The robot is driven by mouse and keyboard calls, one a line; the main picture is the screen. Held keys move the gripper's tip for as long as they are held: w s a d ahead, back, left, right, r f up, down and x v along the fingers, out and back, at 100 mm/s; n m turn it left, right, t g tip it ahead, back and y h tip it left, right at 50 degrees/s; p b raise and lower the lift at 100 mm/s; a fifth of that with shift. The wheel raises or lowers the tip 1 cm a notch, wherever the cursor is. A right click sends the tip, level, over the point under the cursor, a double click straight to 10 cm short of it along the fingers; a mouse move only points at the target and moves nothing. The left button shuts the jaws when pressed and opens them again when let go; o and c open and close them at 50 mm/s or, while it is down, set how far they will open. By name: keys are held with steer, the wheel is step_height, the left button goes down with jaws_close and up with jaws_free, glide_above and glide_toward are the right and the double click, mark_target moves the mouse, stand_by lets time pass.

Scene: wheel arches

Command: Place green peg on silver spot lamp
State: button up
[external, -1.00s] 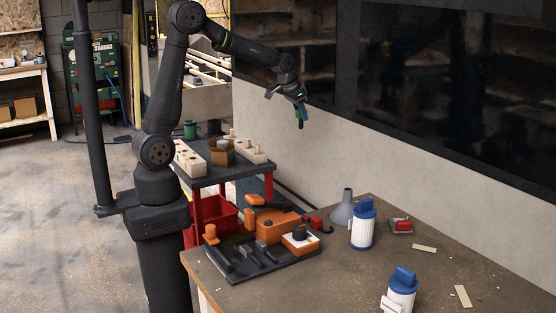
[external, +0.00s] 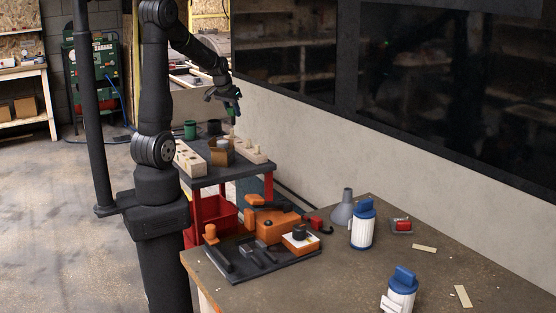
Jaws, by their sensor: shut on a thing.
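My gripper (external: 228,97) is in the air above the dark-topped cart, pointing down. It is shut on the small green peg (external: 232,112), which hangs below the fingers and is partly hidden by them. A grey cone-shaped thing with a narrow neck (external: 343,210) stands at the back edge of the brown table. It may be the silver spot lamp, but I cannot tell for sure. My gripper is well to the left of it and higher.
The red cart (external: 203,182) carries wooden blocks (external: 190,160), a brown box (external: 221,153) and a green cup (external: 190,130). The brown table (external: 340,275) holds a black tray with orange parts (external: 270,228) and two blue-white canisters (external: 362,228). A wall stands behind.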

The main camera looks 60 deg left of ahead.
steer(key=shift+s+a+f, duration=0.2)
steer(key=shift+a+f, duration=1.25)
steer(key=shift+f, duration=0.1)
steer(key=shift+s+a+f, duration=0.25)
steer(key=shift+a+f, duration=1.2)
steer(key=shift+f, duration=0.1)
steer(key=shift+s+a+f, duration=0.2)
steer(key=shift+a+f, duration=1.25)
steer(key=shift+f, duration=0.1)
steer(key=o, duration=1)
steer(key=shift+f, duration=0.15)
steer(key=v, duration=1.2)
steer(key=shift+r, duration=0.2)
steer(key=shift+f, duration=0.1)
steer(key=x, duration=1.2)
